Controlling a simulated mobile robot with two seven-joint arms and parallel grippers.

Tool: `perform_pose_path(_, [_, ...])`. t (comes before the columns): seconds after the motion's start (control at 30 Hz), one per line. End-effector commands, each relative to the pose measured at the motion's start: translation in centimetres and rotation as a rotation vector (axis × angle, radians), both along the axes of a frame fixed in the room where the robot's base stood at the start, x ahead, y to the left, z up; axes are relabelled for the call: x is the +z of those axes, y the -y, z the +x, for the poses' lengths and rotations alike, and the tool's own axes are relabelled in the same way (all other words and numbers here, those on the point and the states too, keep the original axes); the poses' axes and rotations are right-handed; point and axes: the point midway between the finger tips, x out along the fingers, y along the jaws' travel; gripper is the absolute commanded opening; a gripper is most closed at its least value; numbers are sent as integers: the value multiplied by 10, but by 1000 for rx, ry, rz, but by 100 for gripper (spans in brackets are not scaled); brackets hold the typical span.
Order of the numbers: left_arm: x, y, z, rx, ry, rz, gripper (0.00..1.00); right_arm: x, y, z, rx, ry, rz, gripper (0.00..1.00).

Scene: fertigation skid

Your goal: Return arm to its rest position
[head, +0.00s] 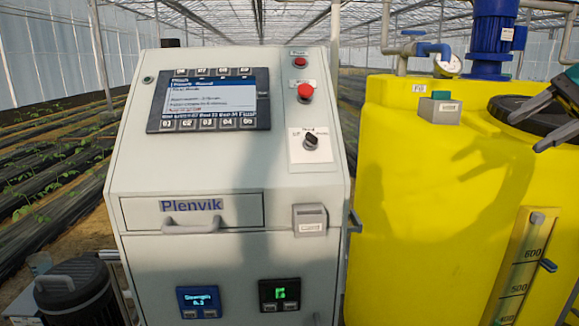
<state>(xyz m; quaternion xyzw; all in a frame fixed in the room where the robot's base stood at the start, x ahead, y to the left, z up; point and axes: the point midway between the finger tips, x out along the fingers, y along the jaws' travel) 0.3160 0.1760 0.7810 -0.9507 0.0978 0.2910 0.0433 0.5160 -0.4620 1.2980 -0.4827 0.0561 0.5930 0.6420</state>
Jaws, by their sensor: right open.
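My right gripper (533,122) shows at the right edge of the head view. Its dark fingers are spread apart and hold nothing. It is in front of the black lid (515,112) on top of the yellow tank (420,190), and part of the gripper and its arm are cut off by the frame. I cannot tell whether it touches the lid. My left gripper is not in view.
A grey Plenvik control cabinet (190,270) stands left of the tank, with a screen (209,99), red button (305,92), rotary knob (311,142) and drawer handle (191,226). A blue pump (493,35) and pipes rise behind the tank. A black canister (78,290) stands lower left.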

Motion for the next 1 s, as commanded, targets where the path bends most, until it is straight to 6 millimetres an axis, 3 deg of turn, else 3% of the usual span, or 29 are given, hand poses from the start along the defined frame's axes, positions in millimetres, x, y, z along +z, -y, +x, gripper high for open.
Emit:
perform_pose_path(0.3, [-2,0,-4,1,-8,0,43,-86,-61,55,-185,-158,255,57])
perform_pose_path(0.5, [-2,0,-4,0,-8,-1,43,-148,-103,73,-359,-339,514,57])
perform_pose_path(0.77, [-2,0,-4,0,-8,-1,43,-224,-139,70,-628,-660,885,57])
perform_pose_path(1.0, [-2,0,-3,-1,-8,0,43,-292,-149,47,-921,-1009,1234,57])
